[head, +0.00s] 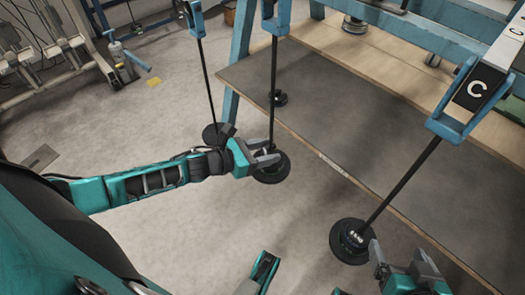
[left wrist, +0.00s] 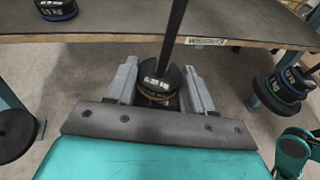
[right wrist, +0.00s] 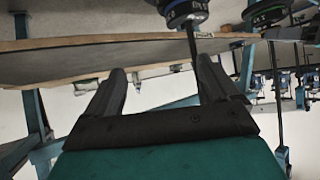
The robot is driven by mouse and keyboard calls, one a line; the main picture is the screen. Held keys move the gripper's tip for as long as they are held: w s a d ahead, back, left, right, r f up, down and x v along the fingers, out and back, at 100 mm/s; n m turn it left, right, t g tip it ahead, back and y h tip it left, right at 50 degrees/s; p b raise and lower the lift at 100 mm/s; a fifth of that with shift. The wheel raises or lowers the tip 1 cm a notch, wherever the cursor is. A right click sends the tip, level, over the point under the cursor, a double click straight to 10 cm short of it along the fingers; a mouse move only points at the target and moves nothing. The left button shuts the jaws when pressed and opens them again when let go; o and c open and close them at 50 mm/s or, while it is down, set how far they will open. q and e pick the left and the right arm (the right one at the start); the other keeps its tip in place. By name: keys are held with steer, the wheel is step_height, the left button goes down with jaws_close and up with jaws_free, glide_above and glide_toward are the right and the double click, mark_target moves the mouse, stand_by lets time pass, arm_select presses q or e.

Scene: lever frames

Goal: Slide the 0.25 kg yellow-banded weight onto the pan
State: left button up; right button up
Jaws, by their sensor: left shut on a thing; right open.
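The 0.25 kg yellow-banded weight (left wrist: 155,82) sits between the fingers of my left gripper (left wrist: 160,76), around a thin dark rod. My left gripper, also in the head view (head: 265,160), is shut on the weight. Directly beneath it is a round black pan (head: 270,174) at the rod's lower end; the gripper partly hides it. I cannot tell whether the weight touches the pan. My right gripper (head: 404,262) is open and empty, beside a black disc weight (head: 350,238) on another hanging rod.
The dark-topped bench (head: 330,110) with a wooden edge lies behind the rods. A small black weight (head: 278,98) rests near its left end. Another rod with a black disc (head: 214,132) hangs left of my left gripper.

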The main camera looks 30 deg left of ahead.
arm_select(q)
steer(key=shift+f+b, duration=0.55)
steer(key=shift+f, duration=0.2)
stand_by(0.7)
steer(key=o, duration=1.1)
steer(key=shift+p+v, duration=1.4)
steer(key=shift+v, duration=2.1)
